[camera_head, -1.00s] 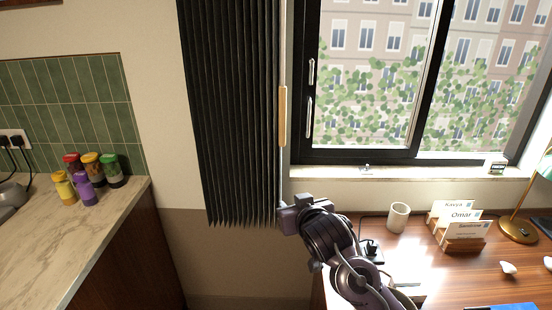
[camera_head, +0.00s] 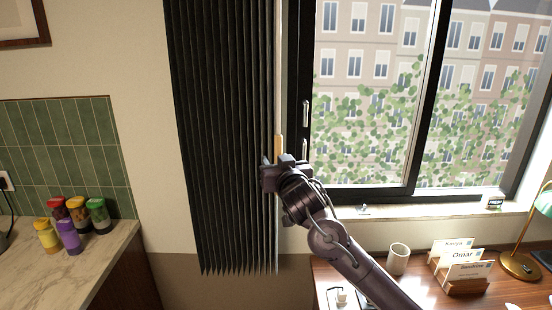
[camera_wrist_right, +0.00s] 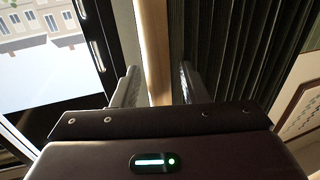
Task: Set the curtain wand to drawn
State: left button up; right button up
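The curtain wand (camera_head: 278,148) has a pale wooden handle and hangs at the right edge of the dark pleated curtain (camera_head: 222,130), beside the window frame. My right gripper (camera_head: 273,163) is at the lower part of the handle and hides some of it. In the right wrist view the wooden handle (camera_wrist_right: 153,45) runs between the two fingers of my right gripper (camera_wrist_right: 158,80). The fingers stand apart on either side of it, and a gap shows at the right finger. The curtain (camera_wrist_right: 225,45) is close beside the right finger there. My left gripper is not in view.
The window (camera_head: 385,100) with its sill (camera_head: 410,208) is to the right. Below it a desk (camera_head: 415,290) holds a white mug (camera_head: 397,258), a card holder (camera_head: 468,286) and a lamp (camera_head: 520,266). A counter (camera_head: 90,265) with several spice jars (camera_head: 69,236) stands at the left.

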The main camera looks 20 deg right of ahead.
jog(key=shift+w, duration=0.1)
grip_shut()
jog(key=shift+d, duration=0.1)
dwell(0.3)
